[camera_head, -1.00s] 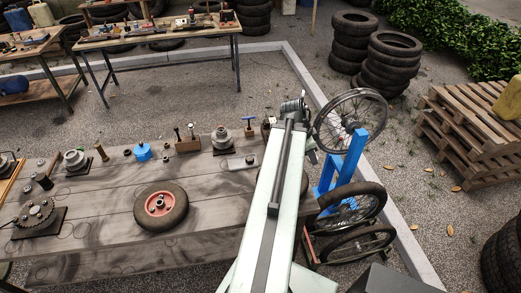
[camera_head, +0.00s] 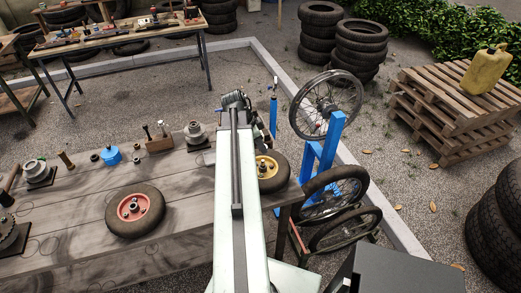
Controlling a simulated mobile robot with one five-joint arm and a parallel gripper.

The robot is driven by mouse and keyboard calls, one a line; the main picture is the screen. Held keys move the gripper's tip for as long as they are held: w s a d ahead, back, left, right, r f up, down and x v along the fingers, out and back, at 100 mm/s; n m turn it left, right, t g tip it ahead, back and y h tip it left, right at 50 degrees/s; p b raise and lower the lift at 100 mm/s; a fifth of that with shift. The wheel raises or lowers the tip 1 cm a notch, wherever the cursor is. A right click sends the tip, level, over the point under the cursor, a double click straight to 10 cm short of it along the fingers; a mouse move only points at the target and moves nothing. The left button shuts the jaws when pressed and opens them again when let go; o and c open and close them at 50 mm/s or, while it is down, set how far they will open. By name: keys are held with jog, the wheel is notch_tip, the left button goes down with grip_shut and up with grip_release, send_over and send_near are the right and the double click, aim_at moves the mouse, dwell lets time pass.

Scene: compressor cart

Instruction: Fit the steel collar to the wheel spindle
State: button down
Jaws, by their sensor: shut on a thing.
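My arm reaches out over the bench, and my gripper (camera_head: 259,126) is partly seen at its far end, above the bench's right end. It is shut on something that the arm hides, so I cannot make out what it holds. A wheel with a yellow hub (camera_head: 268,170) lies flat just below and right of the arm, its left side covered. A wheel with a red hub (camera_head: 134,207) lies flat on the bench left of the arm, a short spindle standing at its centre. I cannot pick out the steel collar.
The wooden bench (camera_head: 75,220) carries a blue part (camera_head: 112,156), a wooden block with pins (camera_head: 158,142) and a grey flanged part (camera_head: 196,132) along its back. A blue stand with spoked wheels (camera_head: 320,155) stands close to the bench's right end.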

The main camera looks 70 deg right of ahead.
notch_tip(320, 180, down, 5)
jog(key=b, duration=0.5)
jog(key=shift+f, duration=0.2)
jog(key=shift+b, duration=0.3)
dwell(0.9)
jog(key=shift+f+b, duration=0.3)
jog(key=shift+f, duration=0.1)
jog(key=shift+f+b, duration=1.75)
jog(key=shift+b, duration=0.05)
jog(key=c, duration=0.6)
grip_release()
jog(key=p+v, duration=0.6)
jog(key=v, duration=0.1)
jog(key=shift+p, duration=0.3)
